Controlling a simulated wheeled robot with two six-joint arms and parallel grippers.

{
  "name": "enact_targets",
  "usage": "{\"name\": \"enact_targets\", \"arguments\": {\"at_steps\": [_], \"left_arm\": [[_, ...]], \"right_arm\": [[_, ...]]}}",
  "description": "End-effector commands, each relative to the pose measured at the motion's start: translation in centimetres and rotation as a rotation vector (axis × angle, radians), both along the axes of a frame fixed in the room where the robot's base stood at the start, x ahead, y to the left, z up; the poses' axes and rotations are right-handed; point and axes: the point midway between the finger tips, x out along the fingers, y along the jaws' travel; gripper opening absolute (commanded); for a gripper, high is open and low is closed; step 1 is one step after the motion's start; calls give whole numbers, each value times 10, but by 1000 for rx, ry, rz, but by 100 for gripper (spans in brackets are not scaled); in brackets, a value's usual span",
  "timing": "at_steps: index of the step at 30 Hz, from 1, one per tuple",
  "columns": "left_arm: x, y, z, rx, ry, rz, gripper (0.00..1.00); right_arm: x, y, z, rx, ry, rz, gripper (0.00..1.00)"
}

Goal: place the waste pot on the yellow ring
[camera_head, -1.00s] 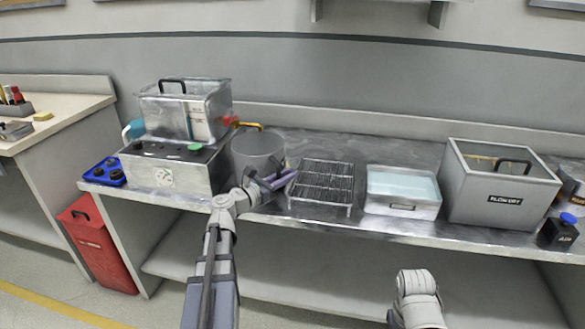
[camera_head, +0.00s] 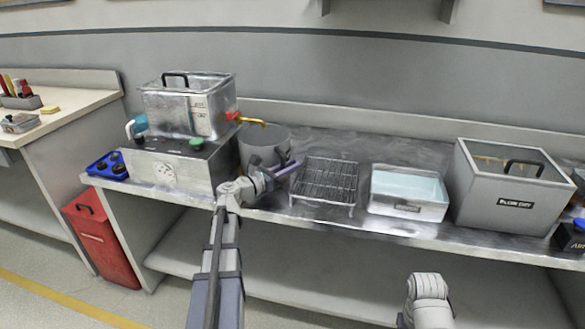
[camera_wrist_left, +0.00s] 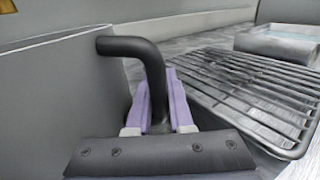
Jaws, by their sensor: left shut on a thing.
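The waste pot (camera_head: 256,144) is a grey open cylinder at the back of the metal bench, under the orange tap. In the left wrist view its grey wall (camera_wrist_left: 60,105) fills the left side, with a black bent handle (camera_wrist_left: 133,47). My left gripper (camera_head: 281,171), with purple fingers, is at the pot's front right. In the left wrist view the fingers (camera_wrist_left: 158,100) are shut on the handle. I cannot tell whether the pot touches the bench. I see no yellow ring. Only a grey link of my right arm shows at the bottom; its gripper is out of view.
A wire rack (camera_head: 327,180) stands close right of my left gripper. Farther right are a tray of pale blue liquid (camera_head: 407,207) and a grey dryer box (camera_head: 508,205).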

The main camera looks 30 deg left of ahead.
Motion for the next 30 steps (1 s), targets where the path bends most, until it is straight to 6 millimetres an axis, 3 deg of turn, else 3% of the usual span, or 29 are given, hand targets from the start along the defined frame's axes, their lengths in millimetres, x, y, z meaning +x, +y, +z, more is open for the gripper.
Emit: {"name": "enact_targets", "arguments": {"at_steps": [2,3,11,20,23,30], "left_arm": [[0,0,-3,1,0,0,0],[0,0,-3,0,0,0,20],[0,0,-2,0,0,0,49],[0,0,1,0,0,0,49],[-11,3,0,0,0,1,49],[-58,19,0,0,0,3,49]], "right_arm": [[0,0,-3,0,0,0,50],[0,0,-3,0,0,0,50],[0,0,-2,0,0,0,50],[0,0,2,0,0,0,50],[0,0,0,0,0,0,50],[0,0,0,0,0,0,50]]}}
